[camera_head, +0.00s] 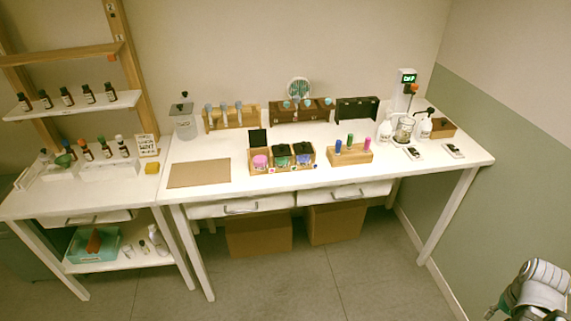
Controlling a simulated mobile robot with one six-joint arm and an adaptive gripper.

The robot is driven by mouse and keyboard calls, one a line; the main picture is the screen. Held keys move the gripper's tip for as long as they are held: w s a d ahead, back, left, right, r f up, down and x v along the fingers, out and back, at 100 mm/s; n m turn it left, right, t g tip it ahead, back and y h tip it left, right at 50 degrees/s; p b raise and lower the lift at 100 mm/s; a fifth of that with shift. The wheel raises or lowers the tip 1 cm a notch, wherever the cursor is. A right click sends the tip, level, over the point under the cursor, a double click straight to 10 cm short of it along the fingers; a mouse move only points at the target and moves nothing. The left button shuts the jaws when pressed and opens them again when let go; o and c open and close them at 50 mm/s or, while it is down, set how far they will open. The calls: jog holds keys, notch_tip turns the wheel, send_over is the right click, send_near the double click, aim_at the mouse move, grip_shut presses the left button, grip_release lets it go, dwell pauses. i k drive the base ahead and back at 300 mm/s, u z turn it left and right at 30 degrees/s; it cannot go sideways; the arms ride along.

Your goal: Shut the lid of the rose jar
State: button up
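A wooden box (283,169) with three compartments stands near the front edge of the table. In its left compartment is a jar with pink contents (260,161), likely the rose jar; its black lid (257,140) stands up open behind it. The two compartments to the right hold a green-labelled and a blue-purple-labelled jar with dark tops that look lower. Part of my arm (540,287) shows at the bottom right corner, far from the box and off the table. My gripper's fingers cannot be made out there.
A brown mat (199,173) lies left of the box. A wooden block with coloured bottles (350,154) stands to the right. Bottle racks and a dark case (357,110) stand behind. A shelf unit (75,200) adjoins at left. The floor in front is clear.

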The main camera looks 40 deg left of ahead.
aim_at(258, 138)
jog(key=z, duration=0.4)
jog(key=i, duration=0.05)
jog(key=u, duration=2.1)
